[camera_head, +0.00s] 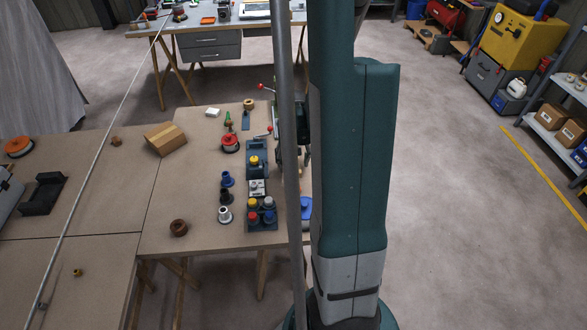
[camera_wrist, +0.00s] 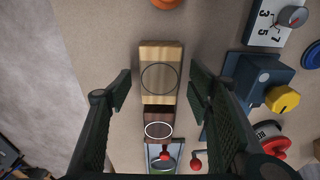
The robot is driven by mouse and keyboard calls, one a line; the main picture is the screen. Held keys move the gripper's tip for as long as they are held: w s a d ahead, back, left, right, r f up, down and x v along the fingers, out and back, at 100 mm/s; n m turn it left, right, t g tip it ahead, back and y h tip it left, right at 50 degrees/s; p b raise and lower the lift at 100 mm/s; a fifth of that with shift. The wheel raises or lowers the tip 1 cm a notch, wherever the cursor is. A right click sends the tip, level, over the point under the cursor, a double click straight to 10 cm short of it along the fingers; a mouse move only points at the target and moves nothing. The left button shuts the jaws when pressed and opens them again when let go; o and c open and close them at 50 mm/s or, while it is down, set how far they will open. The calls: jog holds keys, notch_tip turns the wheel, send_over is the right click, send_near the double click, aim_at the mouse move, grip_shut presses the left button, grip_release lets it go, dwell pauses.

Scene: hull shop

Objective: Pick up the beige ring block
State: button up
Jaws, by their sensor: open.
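The beige ring block (camera_wrist: 151,54) is a pale wooden block with a thin dark ring on its top face, in the upper middle of the wrist view. My gripper (camera_wrist: 162,90) is open and empty. One dark finger is to the left of the block and one to the right, with gaps on both sides. The height of the fingertips over the block is hard to judge. A dark brown block (camera_wrist: 160,113) with a white ring lies just below the beige one in the picture. In the head view I cannot make out the beige block; my arm covers that area.
A red-knobbed lever (camera_wrist: 196,161) stands near the brown block. In the head view, a larger wooden block (camera_head: 165,138) lies left on the workbench (camera_head: 185,195).

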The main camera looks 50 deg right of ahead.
jog(key=shift+f, duration=0.45)
jog(key=shift+c, duration=0.2)
jog(key=c, duration=1)
